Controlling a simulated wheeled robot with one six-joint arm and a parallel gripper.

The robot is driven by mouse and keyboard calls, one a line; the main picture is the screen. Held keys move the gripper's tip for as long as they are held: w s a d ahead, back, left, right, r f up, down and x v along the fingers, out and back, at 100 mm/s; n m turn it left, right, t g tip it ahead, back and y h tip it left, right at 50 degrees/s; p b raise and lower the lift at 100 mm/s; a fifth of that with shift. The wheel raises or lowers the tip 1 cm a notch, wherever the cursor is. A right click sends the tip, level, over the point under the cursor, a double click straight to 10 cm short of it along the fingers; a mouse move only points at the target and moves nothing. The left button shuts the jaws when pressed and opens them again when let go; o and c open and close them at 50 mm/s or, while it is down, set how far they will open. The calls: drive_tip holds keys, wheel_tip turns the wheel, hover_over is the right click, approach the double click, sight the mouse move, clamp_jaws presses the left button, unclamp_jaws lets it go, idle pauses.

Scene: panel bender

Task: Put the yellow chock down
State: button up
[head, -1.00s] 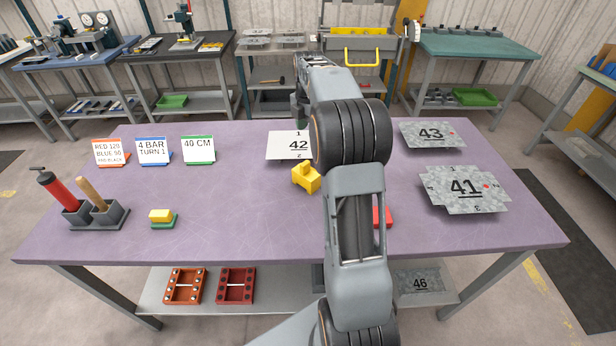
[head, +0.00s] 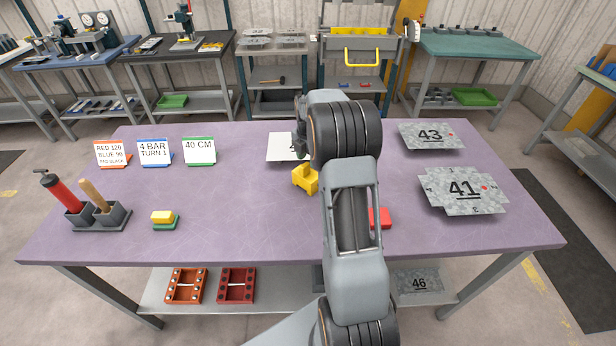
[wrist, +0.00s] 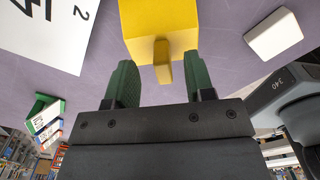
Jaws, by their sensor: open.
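The yellow chock (head: 305,180) stands on the purple table, near the front edge of the white sheet marked 42. In the wrist view the chock (wrist: 150,18) lies just ahead of my gripper (wrist: 160,62), its narrow raised tab between the two green fingers. The fingers are apart, with a gap on each side of the tab. In the head view my gripper (head: 302,145) is partly hidden by my arm and shows just behind and above the chock.
The white sheet (head: 282,147) is partly covered by my arm. A red block (head: 380,218) sits right of the arm, and plates 43 (head: 432,136) and 41 (head: 462,190) lie further right. A white block (wrist: 273,33) shows in the wrist view.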

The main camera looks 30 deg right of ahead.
sight(308, 165)
drive_tip(key=shift+f+p, duration=0.35)
drive_tip(key=shift+f, duration=1.4)
drive_tip(key=shift+c, duration=0.2)
clamp_jaws()
